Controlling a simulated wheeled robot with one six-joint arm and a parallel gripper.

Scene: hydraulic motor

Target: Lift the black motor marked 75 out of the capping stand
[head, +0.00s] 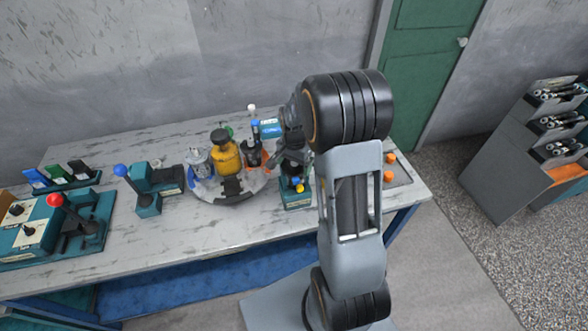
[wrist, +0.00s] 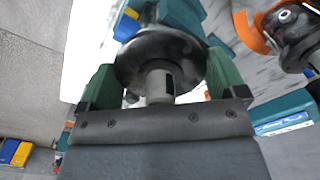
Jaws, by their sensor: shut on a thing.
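The black motor (wrist: 135,62) is between the green-padded fingers of my gripper (wrist: 162,85) in the wrist view. Its round black face and a short grey shaft with a slot point toward the wrist camera. My gripper is shut on it. No 75 mark can be read from here. In the head view the motor (head: 293,164) is a small dark shape under my wrist, partly hidden by the arm. The teal capping stand (head: 297,200) is just below it on the table. Whether the motor still touches the stand cannot be told.
A round grey turntable (head: 232,197) left of the stand carries a silver motor (head: 199,162), a yellow motor (head: 226,153) and a dark one (head: 252,152). A tray (head: 401,177) with orange caps lies right of my arm. Blue-knobbed (head: 121,171) and red-knobbed (head: 56,201) levers stand left.

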